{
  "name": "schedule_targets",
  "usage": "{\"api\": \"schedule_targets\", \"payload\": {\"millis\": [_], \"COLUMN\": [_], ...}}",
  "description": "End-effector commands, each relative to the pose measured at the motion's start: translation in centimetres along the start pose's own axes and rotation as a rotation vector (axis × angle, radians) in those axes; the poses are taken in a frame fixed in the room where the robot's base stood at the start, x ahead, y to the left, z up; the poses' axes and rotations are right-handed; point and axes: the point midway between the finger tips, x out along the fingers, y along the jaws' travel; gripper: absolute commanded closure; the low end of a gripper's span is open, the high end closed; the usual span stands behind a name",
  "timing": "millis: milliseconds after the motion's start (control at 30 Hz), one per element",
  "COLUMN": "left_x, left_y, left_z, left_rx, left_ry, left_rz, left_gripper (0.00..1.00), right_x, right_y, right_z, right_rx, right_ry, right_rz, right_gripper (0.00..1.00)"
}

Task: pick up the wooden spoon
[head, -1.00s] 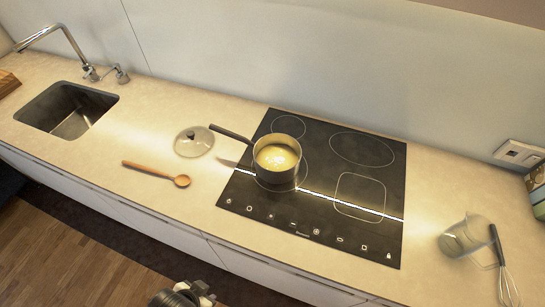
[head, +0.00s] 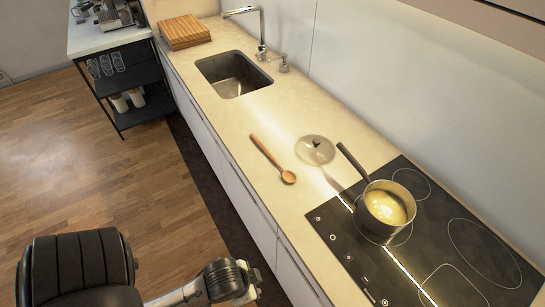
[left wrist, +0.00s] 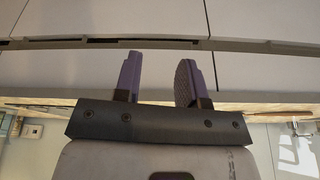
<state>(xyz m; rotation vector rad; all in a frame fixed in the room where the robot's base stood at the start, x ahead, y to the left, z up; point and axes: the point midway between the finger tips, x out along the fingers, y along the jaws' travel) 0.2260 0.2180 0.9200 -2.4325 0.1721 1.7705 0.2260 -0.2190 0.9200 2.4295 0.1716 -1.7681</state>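The wooden spoon (head: 270,157) lies flat on the counter between the sink and the cooktop, its bowl end toward the cooktop. In the head view part of my left arm shows at the bottom, in front of the counter's edge, and its fingertips cannot be made out there. In the left wrist view my left gripper (left wrist: 160,80) has its two fingers apart with nothing between them, facing pale cabinet fronts. My right gripper is in neither view.
A glass lid (head: 316,150) lies close beside the spoon. A pot (head: 384,208) of yellow food stands on the black cooktop (head: 480,258), its handle reaching toward the lid. A sink (head: 233,75) and wooden boards (head: 184,32) are farther along the counter (head: 225,130).

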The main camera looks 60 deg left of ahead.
Motion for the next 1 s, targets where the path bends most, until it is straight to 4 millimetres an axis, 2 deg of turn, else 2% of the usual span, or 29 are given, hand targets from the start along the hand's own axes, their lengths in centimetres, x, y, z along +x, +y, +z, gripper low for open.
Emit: {"api": "schedule_targets", "payload": {"millis": [433,533,767,867,967,1000], "left_x": [0.0,0.0,0.0,-0.1,-0.8,-1.2], "left_y": [0.0,0.1,0.1,-0.2,-1.3,-2.1], "left_z": [0.0,0.0,-0.2,-2.1,-5.8,-7.8], "left_rx": [-0.001,-0.003,-0.004,-0.003,0.011,0.024], "left_ry": [0.0,0.0,0.005,0.047,0.134,0.181], "left_rz": [0.001,0.002,0.003,-0.005,-0.032,-0.052], "left_gripper": [0.63,0.55,0.55,0.55,0.55,0.55], "right_x": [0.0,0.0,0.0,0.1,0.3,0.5], "right_y": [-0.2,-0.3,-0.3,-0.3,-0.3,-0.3], "right_z": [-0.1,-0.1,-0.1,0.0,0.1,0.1], "right_rx": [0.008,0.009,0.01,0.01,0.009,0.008], "right_ry": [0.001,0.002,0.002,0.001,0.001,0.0], "right_rz": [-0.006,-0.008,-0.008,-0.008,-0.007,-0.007], "right_gripper": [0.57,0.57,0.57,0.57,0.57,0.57]}}
